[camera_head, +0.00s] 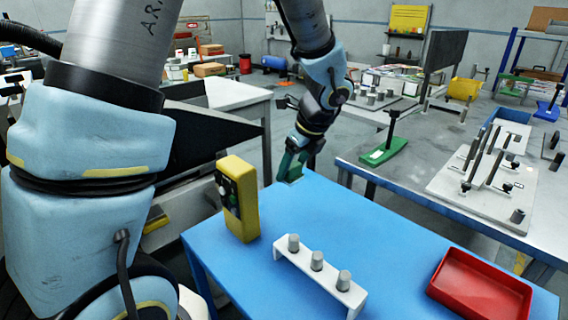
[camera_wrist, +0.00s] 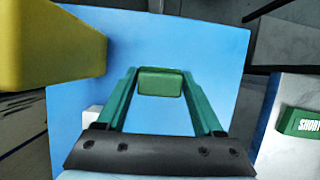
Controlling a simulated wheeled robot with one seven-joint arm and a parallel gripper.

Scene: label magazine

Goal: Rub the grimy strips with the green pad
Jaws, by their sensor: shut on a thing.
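My gripper (camera_head: 292,167) has green fingers and hangs over the far corner of the blue table (camera_head: 330,222), to the right of the yellow box. In the wrist view my gripper (camera_wrist: 160,76) is shut on the green pad (camera_wrist: 160,85), a small block held between the fingertips with blue tabletop behind it. In the head view the pad is hard to tell from the green fingers. I cannot make out any grimy strips in either view.
An upright yellow box (camera_head: 238,174) with a dark front stands near the table's left edge; it also fills the wrist view's upper left (camera_wrist: 50,45). A white rack (camera_head: 322,279) with three grey pegs and a red tray (camera_head: 480,289) stand nearer. Blue tabletop between is clear.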

